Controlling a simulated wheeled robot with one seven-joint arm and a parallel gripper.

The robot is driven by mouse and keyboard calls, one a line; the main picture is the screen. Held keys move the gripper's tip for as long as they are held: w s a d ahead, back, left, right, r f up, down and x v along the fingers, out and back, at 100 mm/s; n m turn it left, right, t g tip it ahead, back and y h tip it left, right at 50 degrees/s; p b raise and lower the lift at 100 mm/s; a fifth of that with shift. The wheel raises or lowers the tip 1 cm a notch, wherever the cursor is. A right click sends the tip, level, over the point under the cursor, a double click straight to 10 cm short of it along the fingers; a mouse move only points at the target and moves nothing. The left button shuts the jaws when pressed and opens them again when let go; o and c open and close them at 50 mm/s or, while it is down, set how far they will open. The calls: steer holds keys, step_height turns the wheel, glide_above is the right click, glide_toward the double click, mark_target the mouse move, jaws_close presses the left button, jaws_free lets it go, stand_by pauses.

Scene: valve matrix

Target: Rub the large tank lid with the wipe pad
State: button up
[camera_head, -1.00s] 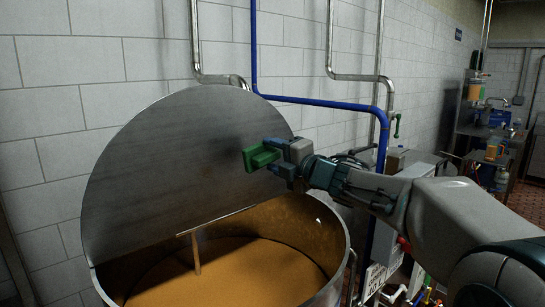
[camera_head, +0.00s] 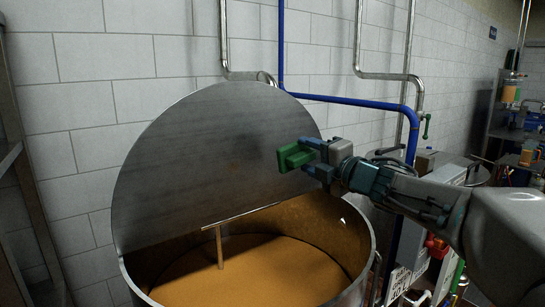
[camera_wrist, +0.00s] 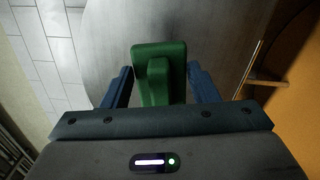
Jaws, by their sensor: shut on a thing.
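The large tank lid (camera_head: 205,165) is a round grey metal disc. It stands raised and tilted back at the rear of the tank (camera_head: 368,262). It also fills the upper middle of the wrist view (camera_wrist: 215,40). My gripper (camera_head: 308,160) is shut on the green wipe pad (camera_head: 294,156), in front of the lid's right part. In the wrist view the pad (camera_wrist: 158,58) sits between the two blue fingers, with its flat face towards the lid. I cannot tell whether the pad touches the lid.
The tank is open and holds an orange-brown content (camera_head: 265,275). A bar with a handle (camera_head: 219,245) crosses low on the lid. A blue pipe (camera_head: 350,103) and metal pipes run on the tiled wall behind. A metal rack (camera_head: 20,190) stands at the left.

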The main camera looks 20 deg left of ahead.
steer(key=s+a+f+b, duration=0.3)
steer(key=s+a+f, duration=0.1)
steer(key=s+a, duration=0.55)
steer(key=shift+f+x, duration=0.15)
steer(key=shift+x, duration=1.25)
steer(key=shift+f+x, duration=0.15)
steer(key=shift+x, duration=1.3)
steer(key=shift+b+x, duration=0.4)
steer(key=shift+x, duration=0.55)
